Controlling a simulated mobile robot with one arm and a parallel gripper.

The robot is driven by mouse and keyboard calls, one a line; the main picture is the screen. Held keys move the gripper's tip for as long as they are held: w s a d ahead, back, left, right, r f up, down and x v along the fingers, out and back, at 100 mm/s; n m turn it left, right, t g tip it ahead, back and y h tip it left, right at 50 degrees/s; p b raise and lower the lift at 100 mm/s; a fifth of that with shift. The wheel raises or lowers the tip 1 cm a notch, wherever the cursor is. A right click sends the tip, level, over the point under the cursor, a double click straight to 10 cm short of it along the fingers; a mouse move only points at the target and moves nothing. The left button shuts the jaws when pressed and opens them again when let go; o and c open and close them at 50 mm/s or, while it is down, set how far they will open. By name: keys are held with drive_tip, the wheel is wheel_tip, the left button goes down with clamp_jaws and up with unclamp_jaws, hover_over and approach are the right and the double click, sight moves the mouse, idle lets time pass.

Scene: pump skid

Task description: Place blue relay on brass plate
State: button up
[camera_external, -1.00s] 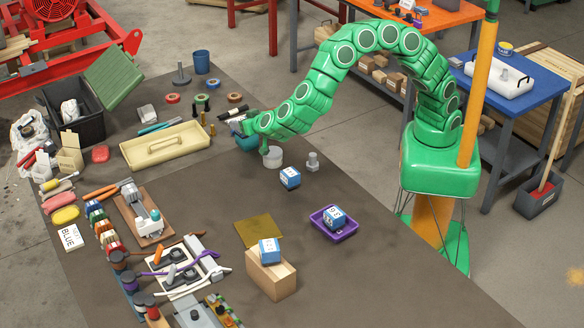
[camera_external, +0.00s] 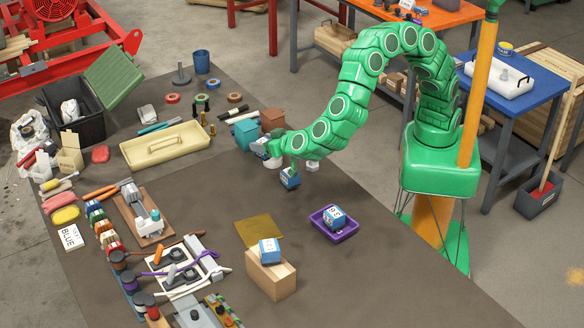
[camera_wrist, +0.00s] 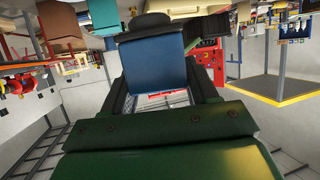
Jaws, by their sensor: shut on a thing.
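In the wrist view the relay's blue body (camera_wrist: 155,65) sits between my two fingers. Whether it touches the table or hangs just above it, I cannot tell. The brass plate (camera_external: 255,229) lies flat on the table, below and left of my gripper in the external view, with nothing seen on it. A second blue relay (camera_external: 269,250) sits on a wooden block, and a third (camera_external: 334,217) is in a purple tray (camera_external: 349,231).
The wooden block (camera_external: 272,279) stands at the plate's near edge. A white cylinder (camera_external: 272,160) and a metal bolt (camera_external: 313,164) are close to my gripper. Teal (camera_external: 245,132) and brown (camera_external: 272,119) boxes stand behind. The table between gripper and plate is clear.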

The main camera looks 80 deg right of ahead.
drive_tip(key=s+a+n+t+y, duration=0.1)
drive_tip(key=s+a+n+y, duration=0.1)
drive_tip(key=s+a, duration=0.9)
hover_over(258, 230)
drive_tip(key=shift+f, duration=6.25)
drive_tip(key=shift+f, duration=0.15)
drive_tip(key=o, duration=1.1)
drive_tip(key=shift+o, duration=0.2)
